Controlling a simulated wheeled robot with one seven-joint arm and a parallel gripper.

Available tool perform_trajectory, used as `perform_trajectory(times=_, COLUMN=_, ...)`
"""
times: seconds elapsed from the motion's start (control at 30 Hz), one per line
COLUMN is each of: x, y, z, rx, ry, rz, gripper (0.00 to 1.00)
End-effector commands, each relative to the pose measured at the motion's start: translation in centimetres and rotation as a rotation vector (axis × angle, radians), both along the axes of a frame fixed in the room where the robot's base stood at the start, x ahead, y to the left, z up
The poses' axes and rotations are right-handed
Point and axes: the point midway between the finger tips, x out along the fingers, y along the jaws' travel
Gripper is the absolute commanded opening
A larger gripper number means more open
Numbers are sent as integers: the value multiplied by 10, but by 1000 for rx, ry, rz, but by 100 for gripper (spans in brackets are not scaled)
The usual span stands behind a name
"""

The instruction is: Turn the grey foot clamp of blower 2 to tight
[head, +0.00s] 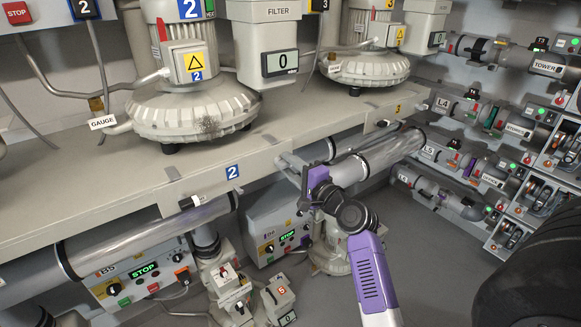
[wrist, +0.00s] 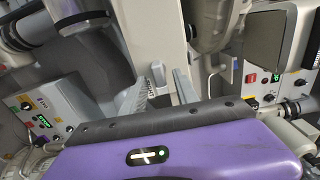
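Blower 2 (head: 193,100) stands on the beige bench (head: 70,205), with blue "2" labels on its body and on the bench front. Its black foot (head: 171,148) rests on the bench top. My gripper (head: 286,163) is at the bench front, right of the "2" label.
Clear tubes (head: 150,238) run under the bench front. Control boxes reading STOP (head: 141,272) and a smaller machine (head: 232,290) stand below. Blower 3 (head: 365,68) is to the right on the bench. Tube racks (head: 480,115) line the right wall. Floor at centre right is clear.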

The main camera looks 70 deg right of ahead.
Motion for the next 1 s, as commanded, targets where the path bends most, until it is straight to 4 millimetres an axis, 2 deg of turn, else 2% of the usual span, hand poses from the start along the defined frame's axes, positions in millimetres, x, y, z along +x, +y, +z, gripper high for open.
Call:
perform_trajectory(times=0.17, x=-11, y=6, z=-2, rx=-1, ry=1, rz=-1, gripper=36)
perform_trajectory(times=0.4, x=-45, y=28, z=-3, rx=-1, ry=2, rz=-1, gripper=36)
perform_trajectory(times=0.6, x=-63, y=38, z=-2, rx=0, ry=2, rz=-1, gripper=36)
perform_trajectory(times=1.0, x=-67, y=41, z=0, rx=1, ry=-1, rz=0, gripper=36)
